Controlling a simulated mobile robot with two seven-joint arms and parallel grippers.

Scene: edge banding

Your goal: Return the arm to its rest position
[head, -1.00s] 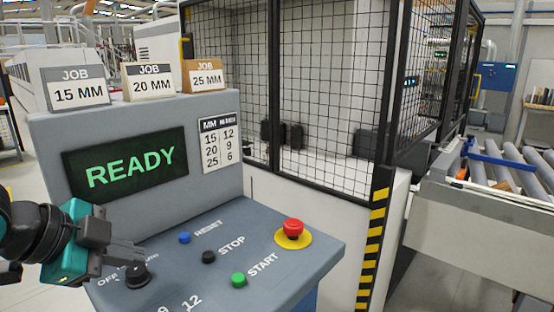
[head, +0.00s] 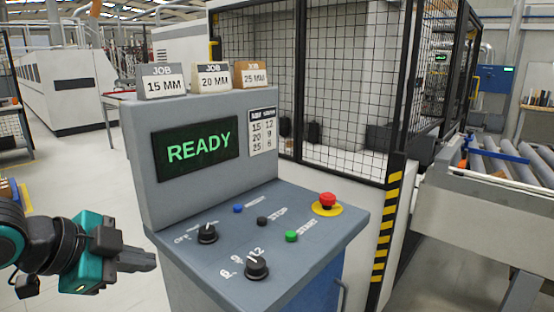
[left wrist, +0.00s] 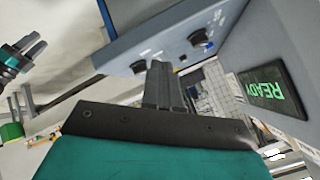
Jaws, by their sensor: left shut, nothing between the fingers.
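My left gripper (head: 140,259) is at the lower left of the head view, its fingers shut and empty and pointing right. It is apart from the grey control console (head: 225,235), to its left. In the left wrist view, the shut fingers (left wrist: 160,75) show in front of the console, and the READY screen (left wrist: 262,92) is at the right. Another gripper, my right one (left wrist: 32,48), shows at the upper left of that view; its jaw state is unclear. The console has two black knobs (head: 256,267), a green button (head: 291,236) and a red emergency button (head: 327,200).
Three job cards (head: 213,78) stand on top of the console. A black mesh fence (head: 340,80) with a striped post (head: 386,230) is behind it. A roller conveyor (head: 500,165) is at the right. Open floor (head: 75,170) lies to the left.

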